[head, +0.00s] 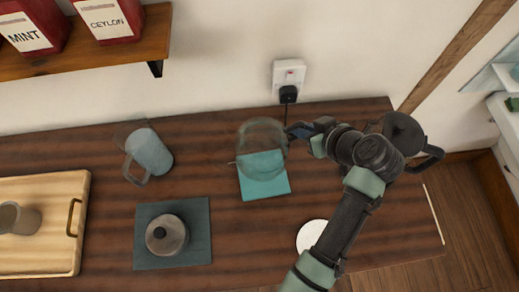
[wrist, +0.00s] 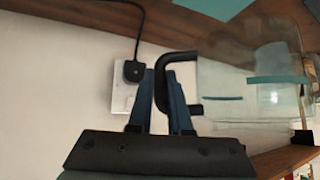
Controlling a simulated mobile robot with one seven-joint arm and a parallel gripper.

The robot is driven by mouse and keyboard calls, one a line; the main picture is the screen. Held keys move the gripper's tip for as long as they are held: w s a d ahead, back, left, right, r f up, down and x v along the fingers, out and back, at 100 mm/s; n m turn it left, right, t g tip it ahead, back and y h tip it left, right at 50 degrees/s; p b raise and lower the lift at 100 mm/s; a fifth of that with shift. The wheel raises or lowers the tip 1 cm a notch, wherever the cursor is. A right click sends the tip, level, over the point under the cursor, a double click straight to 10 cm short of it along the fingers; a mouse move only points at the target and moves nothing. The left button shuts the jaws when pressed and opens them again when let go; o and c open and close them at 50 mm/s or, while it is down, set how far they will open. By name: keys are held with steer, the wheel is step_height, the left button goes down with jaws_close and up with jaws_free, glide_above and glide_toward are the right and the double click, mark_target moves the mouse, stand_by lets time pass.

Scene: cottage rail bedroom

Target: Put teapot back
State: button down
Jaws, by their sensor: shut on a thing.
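A clear glass teapot (head: 262,135) with a dark handle is over the teal square mat (head: 265,188) at the middle of the counter. I cannot tell whether it touches the mat. My gripper (head: 299,130) is at the teapot's right side. In the wrist view, my gripper's blue fingers (wrist: 168,100) are shut on the black handle (wrist: 182,57), and the glass body (wrist: 240,80) shows to the right. The fingers partly hide the handle.
A wooden tray (head: 60,185) is at far left. A black kettle (head: 405,132) is behind my arm; a white disc (head: 311,235) lies nearby. A plugged socket (head: 289,78) is on the wall.

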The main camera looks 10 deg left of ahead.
steer(key=shift+d+f+p, duration=0.15)
steer(key=shift+f+p, duration=0.4)
steer(key=shift+f, duration=4.35)
steer(key=c, duration=0.8)
jaws_free()
steer(key=shift+s+f, duration=0.1)
steer(key=shift+c, duration=0.2)
